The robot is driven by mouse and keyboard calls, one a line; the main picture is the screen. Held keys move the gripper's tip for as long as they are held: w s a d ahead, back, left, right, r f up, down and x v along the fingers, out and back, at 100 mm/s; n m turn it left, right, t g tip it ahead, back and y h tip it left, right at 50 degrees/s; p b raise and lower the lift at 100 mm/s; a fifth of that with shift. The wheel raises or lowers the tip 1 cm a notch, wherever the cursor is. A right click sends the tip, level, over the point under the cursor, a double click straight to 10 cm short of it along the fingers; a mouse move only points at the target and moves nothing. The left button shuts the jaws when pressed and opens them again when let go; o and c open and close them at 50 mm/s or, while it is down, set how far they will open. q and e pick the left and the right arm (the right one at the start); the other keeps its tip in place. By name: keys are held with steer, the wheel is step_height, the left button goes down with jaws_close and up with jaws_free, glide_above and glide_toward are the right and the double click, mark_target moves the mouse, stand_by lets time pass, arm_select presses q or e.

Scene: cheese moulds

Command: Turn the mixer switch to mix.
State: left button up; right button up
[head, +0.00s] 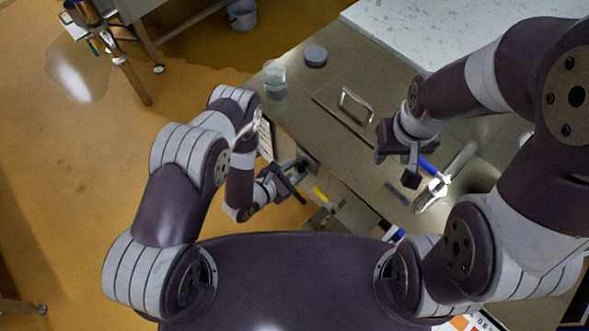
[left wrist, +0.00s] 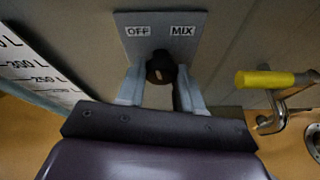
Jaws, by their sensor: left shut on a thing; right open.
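The mixer switch is a dark round knob (left wrist: 160,68) on a grey plate (left wrist: 188,52) in the left wrist view. The plate reads OFF on the left and MIX on the right. My left gripper (left wrist: 159,88) is shut on the knob, one pale finger on each side. The knob has a small light mark; which label it points to is unclear. In the head view my left gripper (head: 292,178) is at the counter's front side and hides the knob. My right gripper (head: 398,162) is open and empty above the counter.
A yellow-handled valve (left wrist: 275,79) sits right of the switch. A white board with litre marks (left wrist: 38,72) is at the left. On the counter (head: 300,110) are a clear beaker (head: 274,72), a dark round lid (head: 315,56) and a metal handle (head: 356,104).

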arm_select(q)
steer(key=shift+s+d+m+t+y, duration=0.1)
steer(key=shift+m+t+y, duration=0.5)
steer(key=shift+m, duration=0.4)
steer(key=o, duration=1)
steer(key=shift+o, duration=0.2)
steer(key=v, duration=1.2)
steer(key=shift+s+a+b, duration=0.2)
steer(key=shift+s+b, duration=0.1)
steer(key=shift+b, duration=0.05)
